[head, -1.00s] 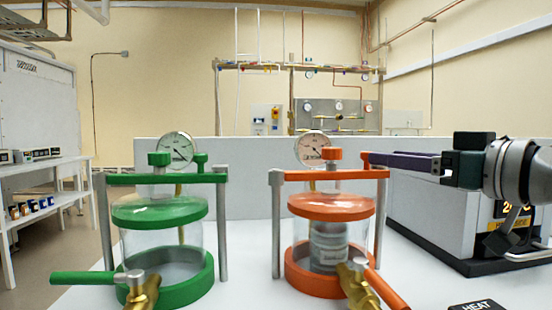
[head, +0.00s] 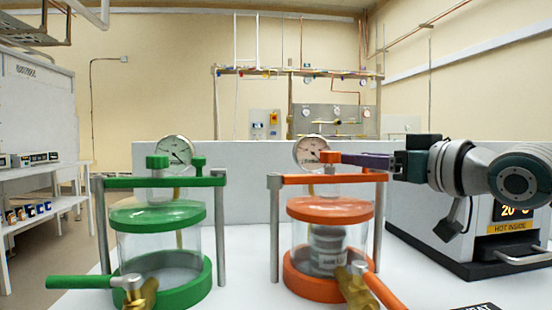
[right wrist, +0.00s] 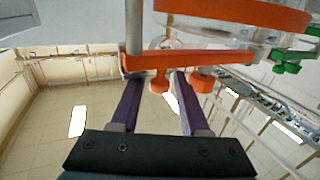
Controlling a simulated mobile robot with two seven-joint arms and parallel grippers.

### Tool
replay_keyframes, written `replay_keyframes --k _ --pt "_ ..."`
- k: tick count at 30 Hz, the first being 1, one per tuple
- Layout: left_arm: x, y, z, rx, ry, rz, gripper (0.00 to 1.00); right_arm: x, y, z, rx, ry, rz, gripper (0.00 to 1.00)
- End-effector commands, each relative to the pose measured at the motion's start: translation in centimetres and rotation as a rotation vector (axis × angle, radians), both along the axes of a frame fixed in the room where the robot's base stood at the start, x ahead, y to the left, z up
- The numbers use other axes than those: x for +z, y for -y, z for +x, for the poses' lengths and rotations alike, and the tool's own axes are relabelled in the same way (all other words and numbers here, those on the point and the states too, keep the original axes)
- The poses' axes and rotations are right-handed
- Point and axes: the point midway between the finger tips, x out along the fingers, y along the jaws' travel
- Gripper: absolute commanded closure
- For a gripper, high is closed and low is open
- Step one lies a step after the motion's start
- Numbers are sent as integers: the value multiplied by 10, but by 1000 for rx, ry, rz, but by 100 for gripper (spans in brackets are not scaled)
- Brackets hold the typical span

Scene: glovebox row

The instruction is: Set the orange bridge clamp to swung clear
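The orange bridge clamp (head: 300,179) lies across the lid of the orange vessel (head: 330,210), its bar spanning the two grey posts. A middle knob (head: 330,157) stands on the bar. My right gripper (head: 350,159) reaches in from the right at knob height, above the bar's right part. In the right wrist view its purple fingers (right wrist: 158,82) are apart, with the clamp's end knob (right wrist: 159,84) between their tips. The middle knob (right wrist: 202,82) is outside the right-hand finger. The end knob is hidden behind the fingers in the head view. My left gripper is not in view.
A green vessel (head: 160,235) with its own green bridge clamp (head: 130,182) stands to the left. A pressure gauge (head: 310,152) is behind the orange clamp. A heated box (head: 460,235) is at right, below my arm. Valves with handles (head: 385,292) stand in front.

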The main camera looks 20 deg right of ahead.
Motion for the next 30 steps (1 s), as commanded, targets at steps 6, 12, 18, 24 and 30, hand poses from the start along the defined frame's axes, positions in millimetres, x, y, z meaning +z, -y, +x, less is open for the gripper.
replay_keyframes --k 6,12,18,24,30 --pt "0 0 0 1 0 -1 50 0 0 0 0 0 0 81" --pt "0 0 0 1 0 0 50 0 0 0 0 0 0 100" --pt "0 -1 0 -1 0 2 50 0 0 0 0 0 0 100" --pt "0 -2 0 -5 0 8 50 0 0 0 0 0 0 100" --pt "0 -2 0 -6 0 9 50 0 0 0 0 0 0 100"
